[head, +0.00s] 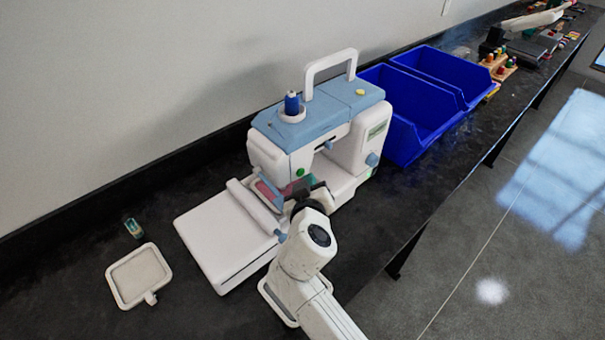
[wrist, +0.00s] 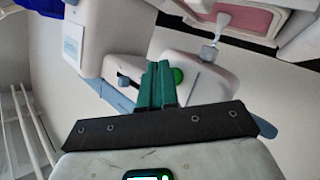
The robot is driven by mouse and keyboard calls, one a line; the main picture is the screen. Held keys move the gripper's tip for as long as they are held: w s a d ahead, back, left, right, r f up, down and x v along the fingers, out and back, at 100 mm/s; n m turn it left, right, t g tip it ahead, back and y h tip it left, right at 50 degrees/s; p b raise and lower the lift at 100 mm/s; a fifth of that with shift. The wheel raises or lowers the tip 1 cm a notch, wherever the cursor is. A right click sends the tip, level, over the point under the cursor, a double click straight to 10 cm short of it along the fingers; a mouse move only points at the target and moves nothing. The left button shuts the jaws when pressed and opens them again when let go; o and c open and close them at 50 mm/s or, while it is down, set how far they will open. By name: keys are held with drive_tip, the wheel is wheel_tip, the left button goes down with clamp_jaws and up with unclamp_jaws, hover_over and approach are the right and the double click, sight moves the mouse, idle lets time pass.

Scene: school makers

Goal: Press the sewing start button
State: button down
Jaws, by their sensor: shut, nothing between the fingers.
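The white and light-blue sewing machine (head: 360,140) stands on the dark counter. A round green button (head: 300,172) is on its near white face, low on the left. In the wrist view, the green button (wrist: 178,75) shows just right of my fingertips, which partly cover its left side. My gripper (wrist: 159,66) has two teal fingers pressed together with nothing between them. In the head view, my gripper (head: 300,187) is in front of the machine, close to the button. I cannot tell whether the fingertips touch the machine's face.
A white flat extension table (head: 225,235) sits at the machine's left. An embroidery hoop frame (head: 138,275) and a small bobbin-like item (head: 133,228) lie farther left. Blue bins (head: 420,110) stand right of the machine. A blue thread spool (head: 292,104) is on top.

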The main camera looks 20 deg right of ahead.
drive_tip(key=shift+w+a+r, duration=0.15)
drive_tip(key=shift+w+r, duration=0.15)
drive_tip(key=shift+w+a+b, duration=0.35)
drive_tip(key=shift+b, duration=0.05)
idle(1.1)
drive_tip(key=shift+s+f, duration=0.15)
drive_tip(key=shift+s, duration=0.1)
idle(0.4)
drive_tip(key=s+d+p, duration=0.1)
drive_tip(key=s+d, duration=0.1)
drive_tip(key=s, duration=0.3)
drive_tip(key=shift+s+d, duration=0.15)
drive_tip(key=shift+s, duration=0.25)
drive_tip(key=shift+f, duration=0.1)
